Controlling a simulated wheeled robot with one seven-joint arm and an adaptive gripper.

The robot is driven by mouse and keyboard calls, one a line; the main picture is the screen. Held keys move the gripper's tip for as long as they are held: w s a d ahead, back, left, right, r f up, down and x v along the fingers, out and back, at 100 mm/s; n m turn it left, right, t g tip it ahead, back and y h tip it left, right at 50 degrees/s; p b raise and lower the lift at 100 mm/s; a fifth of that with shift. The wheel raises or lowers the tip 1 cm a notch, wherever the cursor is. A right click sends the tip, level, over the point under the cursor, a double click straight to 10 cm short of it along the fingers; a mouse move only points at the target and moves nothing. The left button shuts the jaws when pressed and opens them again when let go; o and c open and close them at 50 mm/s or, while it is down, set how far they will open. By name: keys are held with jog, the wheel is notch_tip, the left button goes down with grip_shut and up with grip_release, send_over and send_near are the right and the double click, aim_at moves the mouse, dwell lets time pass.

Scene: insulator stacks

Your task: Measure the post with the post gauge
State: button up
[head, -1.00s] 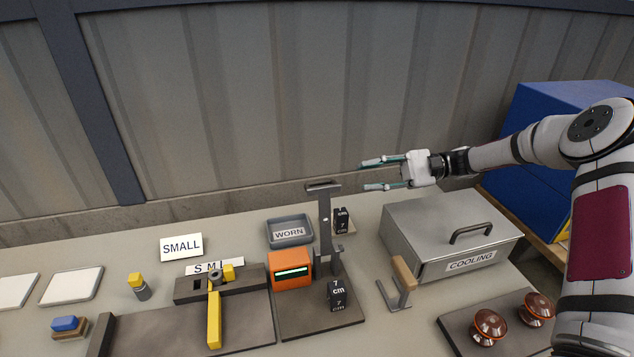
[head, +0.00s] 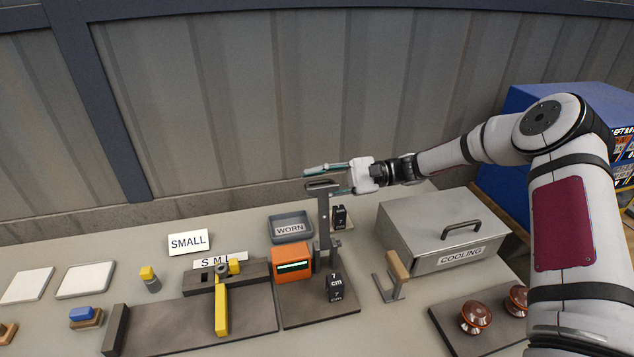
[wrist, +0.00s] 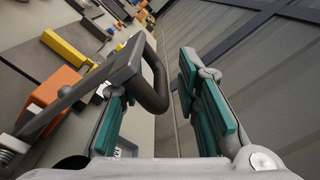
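A tall dark gauge stand (head: 324,222) with an orange readout box (head: 292,262) stands on a dark base plate, seemingly the post gauge. Its top bar (head: 323,186) carries a dark curved handle, clear in the wrist view (wrist: 155,85). My gripper (head: 325,178) is open and level at the stand's top. Its lower finger is partly hidden behind the bar. In the wrist view the handle lies between the teal fingers, nearer the left one, and I see no grip on it. A black block marked 7 cm (head: 335,287) stands on the base. I cannot tell which thing is the post.
A yellow slider (head: 221,305) on an S M L fixture lies left of the gauge. A WORN tray (head: 290,227) is behind. A wooden-handled tool (head: 398,268), a COOLING box (head: 440,235) and brown insulators (head: 476,318) are to the right. The wall stands close behind.

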grip_shut()
jog(key=shift+r, duration=0.1)
jog(key=shift+r, duration=0.15)
